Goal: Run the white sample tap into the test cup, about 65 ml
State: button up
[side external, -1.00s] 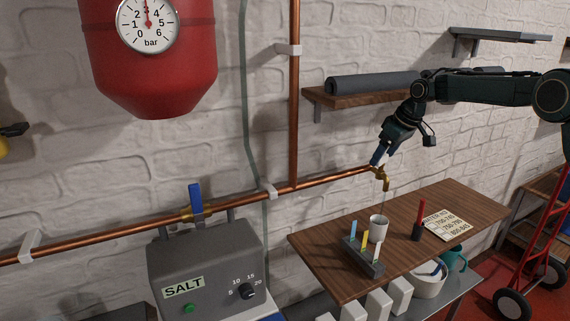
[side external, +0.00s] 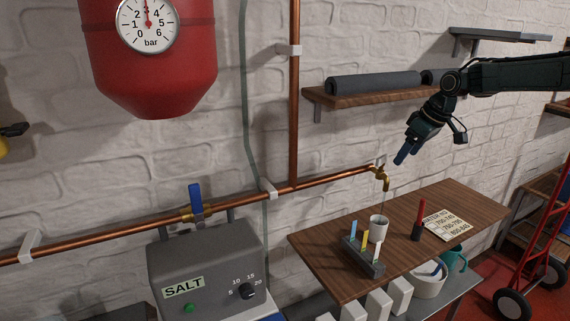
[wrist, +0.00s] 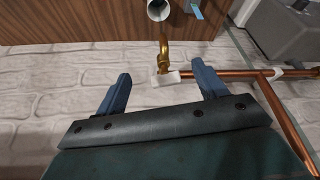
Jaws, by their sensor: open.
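The brass sample tap (side external: 385,182) sits at the right end of the copper pipe, with its small white handle (side external: 379,163) above. The tap also shows in the wrist view (wrist: 164,50), with a white part (wrist: 165,79) at its base. The white test cup (side external: 379,224) stands upright on the wooden bench below the spout; its round mouth shows in the wrist view (wrist: 158,9). A faint thin line runs from spout to cup, perhaps water; the cup's level cannot be read. My gripper (side external: 401,160) is open and empty, up and right of the tap, apart from it.
A rack (side external: 363,257) with coloured strips stands beside the cup on the wooden bench (side external: 462,205). A shelf (side external: 372,95) with a dark roll is above.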

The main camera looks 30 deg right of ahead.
jog(key=s+d, duration=0.1)
jog(key=s, duration=0.5)
jog(key=shift+d, duration=0.4)
jog(key=shift+s, duration=0.1)
jog(key=w+a+f+n+t+y, duration=0.3)
jog(key=a+f+n+t+y, duration=0.15)
jog(key=f+t+y, duration=0.25)
jog(key=d+m+t+h, duration=0.1)
jog(key=t, duration=0.1)
jog(key=s+d+r+m+t+h, duration=0.1)
jog(key=m+t, duration=0.1)
jog(key=d+r+m+t+h, duration=0.1)
jog(key=d+t, duration=0.1)
jog(key=shift+s+m, duration=0.15)
jog(key=shift+m, duration=0.1)
